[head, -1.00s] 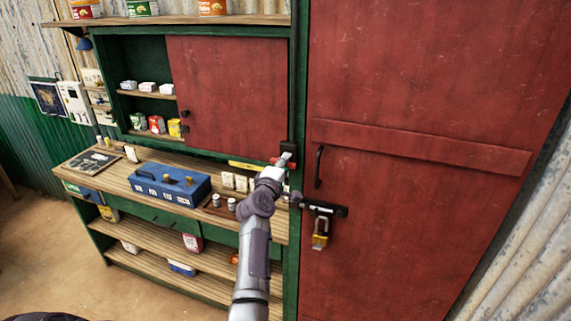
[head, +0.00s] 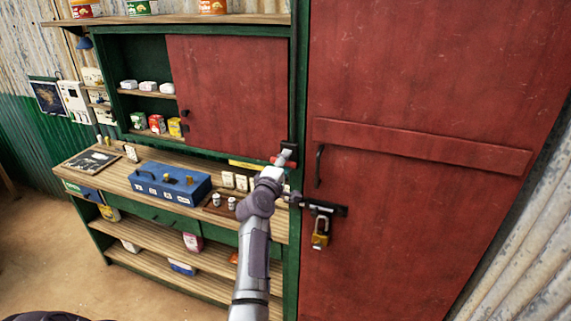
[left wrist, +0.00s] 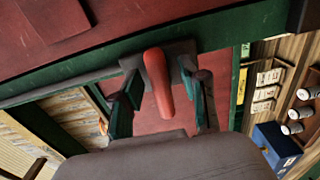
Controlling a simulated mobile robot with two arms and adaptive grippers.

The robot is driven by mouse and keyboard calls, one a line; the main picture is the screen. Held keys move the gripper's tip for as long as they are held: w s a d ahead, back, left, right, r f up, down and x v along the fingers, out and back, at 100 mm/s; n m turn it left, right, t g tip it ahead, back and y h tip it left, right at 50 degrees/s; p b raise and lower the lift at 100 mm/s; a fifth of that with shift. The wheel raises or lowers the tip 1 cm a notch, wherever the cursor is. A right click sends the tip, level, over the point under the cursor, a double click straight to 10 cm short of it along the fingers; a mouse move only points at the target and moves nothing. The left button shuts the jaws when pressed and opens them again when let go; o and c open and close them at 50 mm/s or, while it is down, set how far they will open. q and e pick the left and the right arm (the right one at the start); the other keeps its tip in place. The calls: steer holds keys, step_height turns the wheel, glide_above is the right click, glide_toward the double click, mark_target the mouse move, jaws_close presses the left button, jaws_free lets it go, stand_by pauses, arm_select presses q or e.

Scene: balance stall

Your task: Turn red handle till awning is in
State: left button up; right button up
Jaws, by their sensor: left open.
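The red handle shows in the left wrist view (left wrist: 159,84) as a rounded red grip on a dark mount by the green frame. In the head view only a small red part of it (head: 274,160) shows beside my left gripper (head: 286,161), on the green post between cabinet and door. In the left wrist view my left gripper (left wrist: 166,92) is open, with one finger on each side of the handle and gaps visible between. I cannot tell whether either finger touches it. The awning is not in view. My right gripper is not in view.
A red door (head: 420,120) with a padlock (head: 320,232) on its latch stands right of the post. To the left are a red sliding panel (head: 228,95) and a wooden counter (head: 118,180) with a blue box (head: 172,184) and small jars (head: 231,203).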

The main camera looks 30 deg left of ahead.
arm_select(q)
steer(key=v, duration=0.7)
steer(key=shift+s, duration=0.2)
steer(key=shift+f, duration=0.1)
steer(key=shift+o, duration=0.5)
steer(key=shift+w, duration=0.1)
steer(key=shift+o, duration=1.3)
steer(key=shift+b, duration=0.4)
steer(key=o, duration=0.7)
steer(key=m+b, duration=0.3)
steer(key=s+m+b, duration=0.1)
steer(key=m+b, duration=0.4)
steer(key=shift+s+d+f+m+h+b, duration=0.1)
steer(key=shift+s+d+m+h+b, duration=0.2)
steer(key=shift+b, duration=0.05)
steer(key=s+m+b, duration=0.4)
steer(key=m+b, duration=0.4)
steer(key=m, duration=0.2)
steer(key=shift+y, duration=0.5)
steer(key=shift+r+p+x, duration=0.2)
steer(key=shift+p+x, duration=0.8)
steer(key=shift+x, duration=2.25)
steer(key=shift+r+p+x, duration=0.2)
steer(key=shift+p+x, duration=0.75)
steer(key=shift+x, duration=2.3)
